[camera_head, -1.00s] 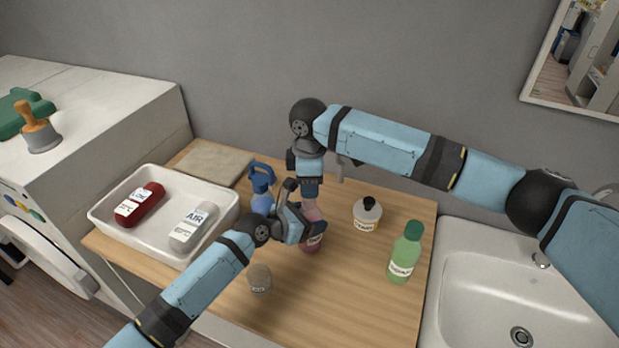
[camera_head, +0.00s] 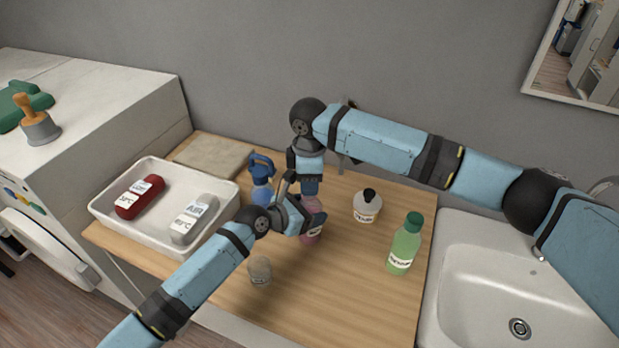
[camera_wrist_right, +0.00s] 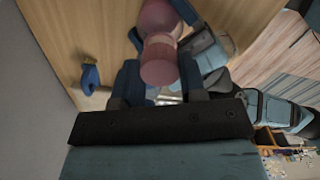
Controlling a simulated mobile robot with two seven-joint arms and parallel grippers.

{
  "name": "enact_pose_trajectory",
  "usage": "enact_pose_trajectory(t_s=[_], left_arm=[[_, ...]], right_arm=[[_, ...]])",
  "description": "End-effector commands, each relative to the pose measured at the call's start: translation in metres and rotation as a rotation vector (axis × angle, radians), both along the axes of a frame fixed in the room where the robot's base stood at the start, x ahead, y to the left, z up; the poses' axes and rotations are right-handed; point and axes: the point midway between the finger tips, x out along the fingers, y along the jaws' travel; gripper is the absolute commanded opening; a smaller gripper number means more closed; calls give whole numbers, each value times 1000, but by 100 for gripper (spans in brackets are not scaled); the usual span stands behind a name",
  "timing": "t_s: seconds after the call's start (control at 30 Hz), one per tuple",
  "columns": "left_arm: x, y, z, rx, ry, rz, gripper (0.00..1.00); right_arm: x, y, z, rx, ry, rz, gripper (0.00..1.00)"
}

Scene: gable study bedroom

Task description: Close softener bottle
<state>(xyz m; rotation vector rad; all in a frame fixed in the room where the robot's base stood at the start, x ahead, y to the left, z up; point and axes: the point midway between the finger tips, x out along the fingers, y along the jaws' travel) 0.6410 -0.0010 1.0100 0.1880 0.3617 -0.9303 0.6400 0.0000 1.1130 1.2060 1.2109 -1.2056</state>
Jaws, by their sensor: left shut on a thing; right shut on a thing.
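The softener bottle is the pink bottle (camera_head: 311,236) standing on the wooden top. My left gripper (camera_head: 312,219) is shut around its body from the left and hides part of it. My right gripper (camera_head: 309,190) points down from above, shut on the pink cap (camera_wrist_right: 160,66). In the right wrist view, the cap sits between the right fingers (camera_wrist_right: 160,82), in line with the bottle (camera_wrist_right: 157,16) and touching or very near its neck. I cannot tell whether it is fully seated.
A blue spray bottle (camera_head: 261,190) stands close left of the grippers. A white bottle with a black top (camera_head: 367,208) and a green bottle (camera_head: 404,246) stand right. A small grey jar (camera_head: 260,271) is in front.

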Motion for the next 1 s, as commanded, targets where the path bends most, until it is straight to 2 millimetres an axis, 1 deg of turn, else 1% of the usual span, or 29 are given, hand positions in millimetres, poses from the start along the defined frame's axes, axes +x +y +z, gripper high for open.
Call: enact_pose_trajectory(t_s=[0.3, 1.0], left_arm=[[0, 0, 0, 1, -1, 1, 24], [0, 0, 0, 1, -1, -1, 24]], right_arm=[[0, 0, -1, 0, 0, 0, 17], [0, 0, -15, 0, 1, 2, 17]])
